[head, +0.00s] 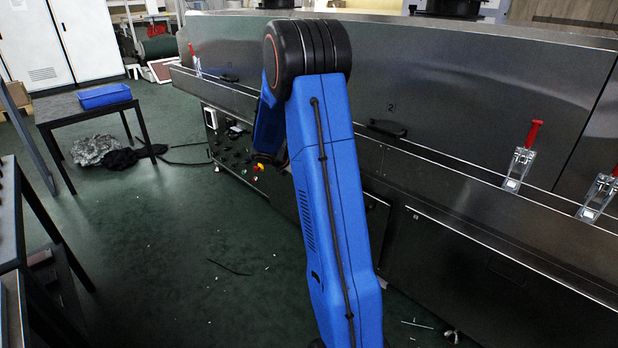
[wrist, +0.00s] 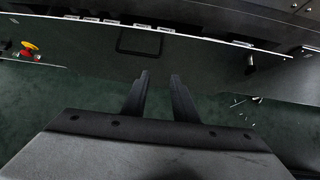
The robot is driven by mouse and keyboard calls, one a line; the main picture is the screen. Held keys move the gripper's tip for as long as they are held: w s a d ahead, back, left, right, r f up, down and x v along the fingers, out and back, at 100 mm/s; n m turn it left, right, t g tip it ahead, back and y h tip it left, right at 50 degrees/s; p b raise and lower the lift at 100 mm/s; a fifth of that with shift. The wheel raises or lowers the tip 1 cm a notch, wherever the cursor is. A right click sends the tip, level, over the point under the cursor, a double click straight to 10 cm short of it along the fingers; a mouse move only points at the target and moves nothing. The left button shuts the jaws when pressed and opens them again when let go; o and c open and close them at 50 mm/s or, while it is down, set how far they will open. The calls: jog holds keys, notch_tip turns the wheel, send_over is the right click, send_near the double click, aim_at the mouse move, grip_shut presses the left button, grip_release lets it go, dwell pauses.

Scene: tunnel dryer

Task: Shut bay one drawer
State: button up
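In the wrist view a dark flat front panel (wrist: 95,42) with a pale top edge and a black rectangular handle (wrist: 140,40) lies beyond my gripper. It is probably the bay one drawer, but no bay number shows on it. I cannot tell how far it stands out. My gripper (wrist: 160,76) has its two dark fingers apart with nothing between them. The fingertips point toward the panel, a little below and right of the handle, and appear apart from it. In the head view my blue arm hides most of this part of the dryer (head: 440,190).
A red and yellow button (head: 258,168) sits on the dryer's lower left front. Red-handled clamps (head: 525,155) line its ledge. A table with a blue tray (head: 104,96) stands at left. Green floor (head: 200,245) between is mostly clear, with small scraps and a dark cable.

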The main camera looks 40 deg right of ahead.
notch_tip(320, 180, down, 17)
jog(key=s+a+m+t+y, duration=0.1)
jog(key=a+m+t+y, duration=0.15)
jog(key=t+y, duration=0.5)
jog(key=s+d+r+m+t+h, duration=0.4)
jog(key=s+d+r+t+h, duration=0.1)
jog(key=s+d+r+t, duration=0.3)
jog(key=x, duration=1.1)
jog(key=f+x, duration=0.1)
jog(key=x, duration=0.4)
jog(key=shift+w+a, duration=0.1)
jog(key=shift+w, duration=0.05)
grip_shut()
dwell(0.3)
